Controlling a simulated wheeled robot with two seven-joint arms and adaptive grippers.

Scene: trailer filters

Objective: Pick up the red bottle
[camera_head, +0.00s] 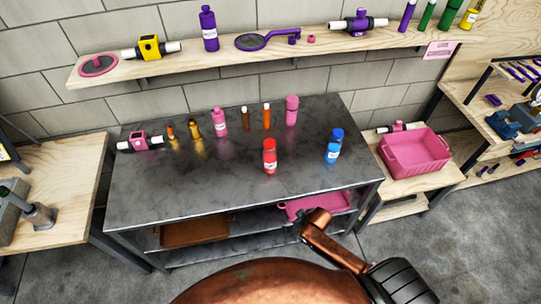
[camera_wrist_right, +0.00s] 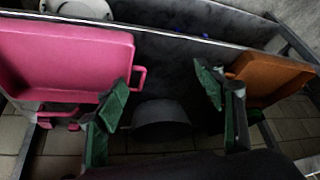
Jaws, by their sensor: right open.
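The red bottle (camera_head: 270,156) stands upright near the front middle of the dark metal table (camera_head: 150,200). My right arm comes in from the lower right in the head view, its copper-coloured link in front of the table's front edge; the fingers cannot be made out there. In the right wrist view my right gripper (camera_wrist_right: 160,97) has its two green fingers spread wide with nothing between them. The red bottle is not seen in that view. My left gripper is in neither view.
A blue bottle (camera_head: 334,146) stands right of the red one; several pink, brown and orange bottles stand behind. A pink tray (camera_wrist_right: 65,60) and a brown tray (camera_wrist_right: 268,75) lie on the table's lower shelf. The tabletop left of the red bottle is clear.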

